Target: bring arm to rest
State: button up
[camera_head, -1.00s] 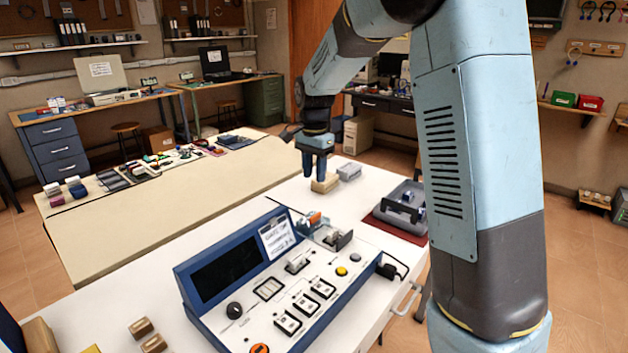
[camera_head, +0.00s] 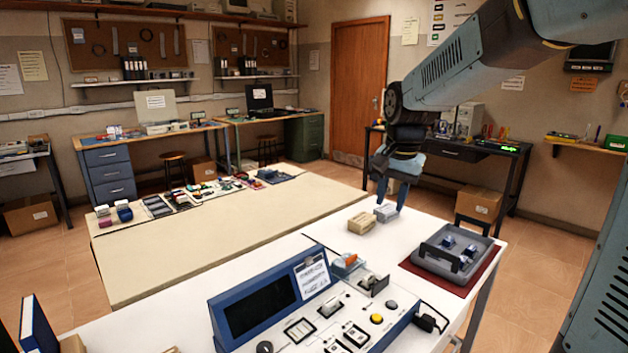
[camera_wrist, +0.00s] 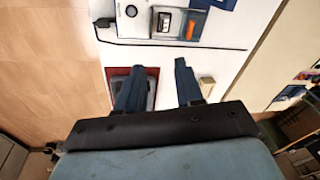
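My gripper (camera_head: 391,197) hangs from my blue arm beyond the white table's far edge blocks in the head view, fingers pointing down. In the wrist view the two fingers of my gripper (camera_wrist: 160,66) are spread apart with only white tabletop between them. A tan block (camera_head: 362,222) and a grey block (camera_head: 386,212) stand side by side on the white table (camera_head: 335,238), just below the gripper in the head view. The tan block also shows in the wrist view (camera_wrist: 207,86), right of the fingers. The gripper appears clear of both blocks.
A blue control console (camera_head: 385,333) stands in front on the table. A grey tray (camera_head: 472,271) with small blue parts lies on a dark red mat (camera_head: 487,279) to the right. A beige-topped table (camera_head: 190,255) with several small items adjoins at left.

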jog(key=s+d+r+n+t, duration=0.1)
jog(key=s+d+n, duration=0.2)
jog(key=s, duration=0.7)
jog(key=s+d+r+n+t, duration=0.1)
jog(key=s+d+n+t, duration=0.1)
jog(key=s, duration=0.9)
jog(key=shift+s+d+n+t+h, duration=0.3)
jog(key=shift+d+n, duration=0.2)
jog(key=shift+d, duration=0.15)
